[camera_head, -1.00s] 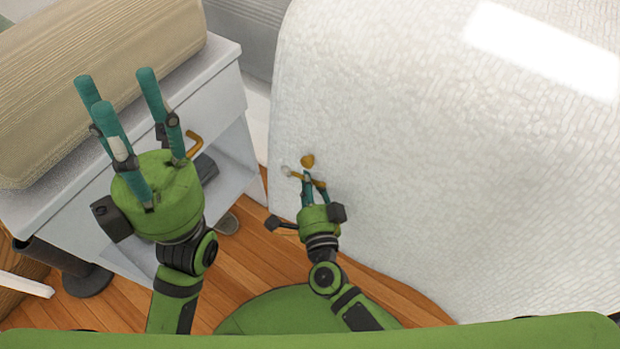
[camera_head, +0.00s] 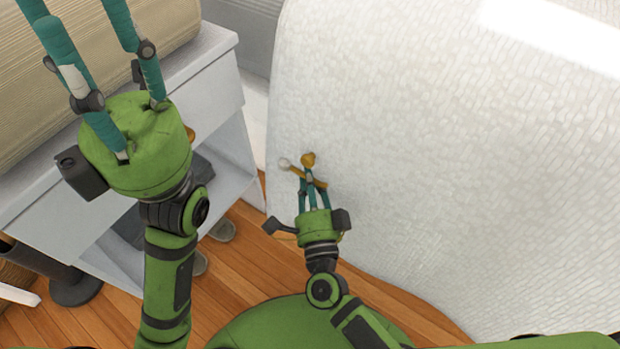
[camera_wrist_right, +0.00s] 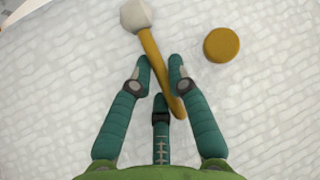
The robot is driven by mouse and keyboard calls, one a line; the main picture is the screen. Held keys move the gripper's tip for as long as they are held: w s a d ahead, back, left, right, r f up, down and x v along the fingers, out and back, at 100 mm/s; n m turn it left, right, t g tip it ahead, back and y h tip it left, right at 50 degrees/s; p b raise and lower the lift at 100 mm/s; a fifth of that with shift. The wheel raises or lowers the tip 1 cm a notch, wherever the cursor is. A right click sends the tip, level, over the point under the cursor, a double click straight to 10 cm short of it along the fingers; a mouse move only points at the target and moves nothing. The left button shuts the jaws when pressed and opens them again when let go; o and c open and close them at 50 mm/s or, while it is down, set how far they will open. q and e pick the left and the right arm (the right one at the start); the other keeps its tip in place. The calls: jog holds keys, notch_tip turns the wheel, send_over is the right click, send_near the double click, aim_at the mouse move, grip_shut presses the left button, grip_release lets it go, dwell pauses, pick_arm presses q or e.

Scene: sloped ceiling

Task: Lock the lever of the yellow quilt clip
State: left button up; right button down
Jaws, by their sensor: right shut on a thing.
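The yellow quilt clip shows against the white quilt's side as a round yellow piece (camera_head: 308,159) and a slanting yellow lever (camera_head: 319,183) with a pale knob (camera_head: 285,164) at its upper left end. In the right wrist view the lever (camera_wrist_right: 150,50) runs between my fingers, with the round piece (camera_wrist_right: 221,44) to its right. My right gripper (camera_head: 308,177) is shut on the lever; fingers hide part of it. My left gripper (camera_head: 72,8) is open and empty, raised near the head camera, with its tips at the top edge of the view.
The white quilt (camera_head: 450,170) hangs over the bed and fills the right side. A pale grey bedside table (camera_head: 215,75) with a beige ribbed object (camera_head: 60,110) on it stands at the left. Wooden floor (camera_head: 245,255) shows below. A dark cylinder (camera_head: 75,285) stands at lower left.

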jog(key=c, duration=1.1)
grip_release()
jog(key=shift+c, duration=0.2)
jog(key=s+d+f, duration=0.1)
jog(key=s, duration=1)
jog(key=shift+s+d+f, duration=0.2)
jog(key=shift+s+f, duration=0.2)
